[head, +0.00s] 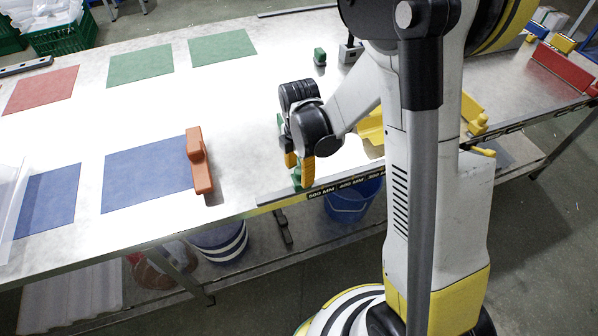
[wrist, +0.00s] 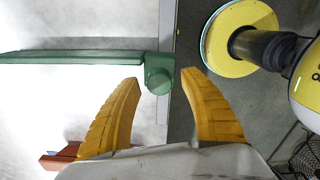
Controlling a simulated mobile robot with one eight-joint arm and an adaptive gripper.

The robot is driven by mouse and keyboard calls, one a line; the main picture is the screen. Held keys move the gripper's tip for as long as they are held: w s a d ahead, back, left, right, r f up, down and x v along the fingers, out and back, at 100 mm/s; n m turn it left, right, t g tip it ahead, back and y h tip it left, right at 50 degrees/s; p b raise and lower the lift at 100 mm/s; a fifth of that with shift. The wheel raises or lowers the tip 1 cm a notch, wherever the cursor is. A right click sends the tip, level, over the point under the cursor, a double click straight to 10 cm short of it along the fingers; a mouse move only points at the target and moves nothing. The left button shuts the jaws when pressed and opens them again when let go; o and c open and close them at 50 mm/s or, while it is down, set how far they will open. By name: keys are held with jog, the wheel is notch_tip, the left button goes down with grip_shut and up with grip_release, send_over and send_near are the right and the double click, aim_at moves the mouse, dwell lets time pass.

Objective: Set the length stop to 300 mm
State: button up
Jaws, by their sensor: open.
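The length stop is a green bar with a round green knob (wrist: 158,80), seen in the wrist view. In the head view its green parts (head: 297,180) show at the table's front edge, just left of the "500 MM" label (head: 321,193). The "400 MM" label (head: 351,184) and "300 MM" label (head: 377,175) follow to the right along that edge. My gripper (head: 299,168) is above the stop, partly covering it. In the wrist view the yellow fingers (wrist: 162,76) are open, one on each side of the knob, with gaps visible. I cannot tell their height over it.
An orange block (head: 200,160) stands left of the stop, beside a blue mat (head: 147,173). Yellow parts (head: 371,128) stand to the right, partly behind my arm. A small green-topped piece (head: 320,57) is further back. A blue bucket (head: 352,200) is below the table edge.

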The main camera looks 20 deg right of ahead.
grip_shut()
jog(key=d+b, duration=0.1)
jog(key=d, duration=2.2)
jog(key=shift+d, duration=0.1)
grip_release()
notch_tip(320, 180, up, 12)
